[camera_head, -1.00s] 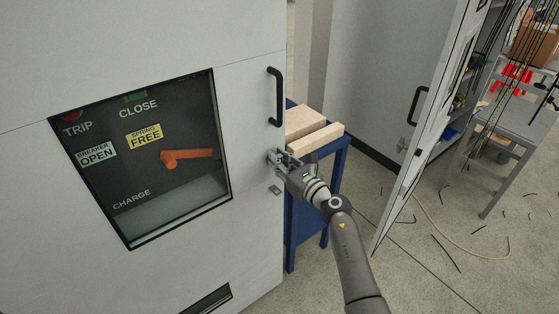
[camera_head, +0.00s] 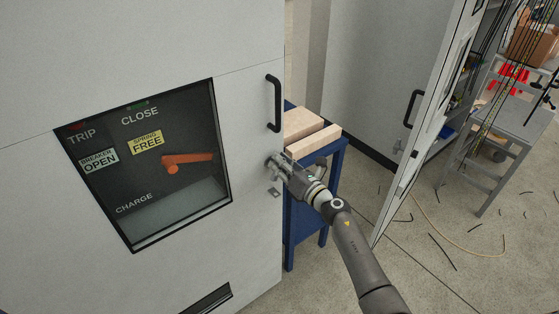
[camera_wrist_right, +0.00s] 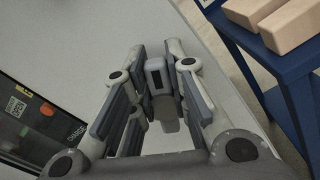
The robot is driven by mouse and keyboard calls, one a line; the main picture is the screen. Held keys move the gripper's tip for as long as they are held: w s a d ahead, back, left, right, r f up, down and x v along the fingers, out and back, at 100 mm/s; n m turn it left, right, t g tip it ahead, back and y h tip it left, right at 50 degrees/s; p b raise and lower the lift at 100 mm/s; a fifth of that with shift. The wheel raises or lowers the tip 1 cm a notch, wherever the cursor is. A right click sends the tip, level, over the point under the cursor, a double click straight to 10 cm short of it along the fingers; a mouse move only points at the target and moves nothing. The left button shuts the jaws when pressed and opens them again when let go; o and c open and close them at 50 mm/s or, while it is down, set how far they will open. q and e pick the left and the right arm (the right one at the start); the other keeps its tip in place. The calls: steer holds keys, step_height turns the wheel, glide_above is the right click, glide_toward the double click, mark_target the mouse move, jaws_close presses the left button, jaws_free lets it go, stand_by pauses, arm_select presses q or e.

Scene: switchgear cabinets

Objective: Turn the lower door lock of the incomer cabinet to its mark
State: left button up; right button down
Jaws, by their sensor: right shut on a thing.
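The incomer cabinet door (camera_head: 100,225) is a light grey panel filling the left of the head view. My right gripper (camera_head: 277,166) is at its right edge, below the black pull handle. In the right wrist view, the right gripper (camera_wrist_right: 165,88) is shut on the grey door lock (camera_wrist_right: 157,78), whose handle sits between the fingertips. The gripper mostly hides this lock in the head view. A small grey fitting (camera_head: 274,192) shows on the door just below the gripper. The lock's mark cannot be made out. My left gripper is not in view.
The door's black pull handle (camera_head: 274,103) is just above the gripper. A blue bench (camera_head: 330,180) with wooden blocks (camera_head: 315,141) stands close behind the gripper. An open cabinet door (camera_head: 425,120) and grey step stool (camera_head: 510,120) are at right, with loose wires on the floor.

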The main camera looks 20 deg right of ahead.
steer(key=m, duration=0.2)
steer(key=shift+w+d+f+m+p, duration=0.1)
steer(key=shift+d+m+p, duration=0.15)
steer(key=shift+m+p, duration=0.15)
steer(key=m, duration=0.3)
steer(key=shift+d+f+m, duration=0.15)
steer(key=shift+f+m, duration=0.15)
steer(key=m, duration=0.2)
steer(key=f+m+p, duration=0.1)
steer(key=m, duration=0.2)
steer(key=shift+w+d+m, duration=0.1)
steer(key=shift+m, duration=0.2)
steer(key=c, duration=1.4)
jaws_free()
steer(key=v, duration=1.2)
